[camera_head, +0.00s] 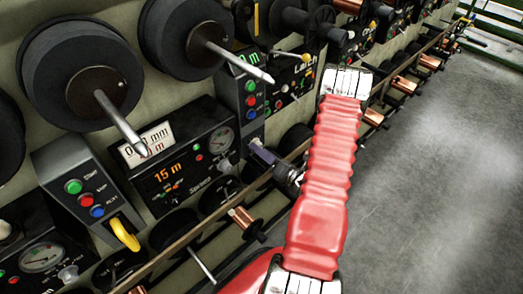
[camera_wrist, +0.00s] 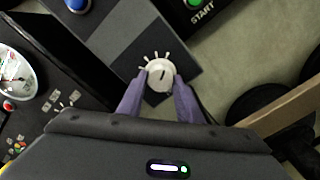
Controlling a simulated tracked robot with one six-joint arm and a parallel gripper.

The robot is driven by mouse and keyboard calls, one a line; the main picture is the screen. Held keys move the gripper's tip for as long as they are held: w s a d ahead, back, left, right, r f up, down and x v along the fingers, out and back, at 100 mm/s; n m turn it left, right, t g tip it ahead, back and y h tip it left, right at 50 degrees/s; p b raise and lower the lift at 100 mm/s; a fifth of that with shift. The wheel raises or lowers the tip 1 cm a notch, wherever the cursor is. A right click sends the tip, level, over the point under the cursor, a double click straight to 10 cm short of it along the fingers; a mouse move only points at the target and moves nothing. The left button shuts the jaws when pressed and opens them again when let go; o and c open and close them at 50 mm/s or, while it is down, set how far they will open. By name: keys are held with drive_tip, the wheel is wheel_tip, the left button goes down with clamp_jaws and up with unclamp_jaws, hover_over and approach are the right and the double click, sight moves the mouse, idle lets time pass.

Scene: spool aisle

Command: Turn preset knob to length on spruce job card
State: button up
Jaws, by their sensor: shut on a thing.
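A round white knob (camera_wrist: 160,75) with a dark pointer line sits on a black square on a grey plate. White tick marks fan out above it. The pointer leans slightly right of straight up in the wrist view. My gripper (camera_wrist: 160,88) is shut on this knob, one purple finger on each side. In the head view my gripper (camera_head: 262,152) is at the foot of a grey button column, and the gripped knob cannot be made out there. The Spruce panel (camera_head: 178,180) has an orange display (camera_head: 168,173) reading 15 m. The white job card (camera_head: 147,146) above it is partly covered by a spindle.
Large black spools (camera_head: 62,70) and metal spindles (camera_head: 122,122) jut out from the wall. A yellow lever (camera_head: 125,235) sits on the left column. A wooden rail and copper spools (camera_head: 241,217) run below the panels. The grey floor (camera_head: 435,180) at right is clear.

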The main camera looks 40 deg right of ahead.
drive_tip(key=shift+d, duration=0.2)
drive_tip(key=o, duration=1)
drive_tip(key=shift+a, duration=0.1)
drive_tip(key=shift+o, duration=0.2)
drive_tip(key=s, duration=1.3)
drive_tip(key=shift+s+d, duration=0.2)
drive_tip(key=shift+s, duration=0.2)
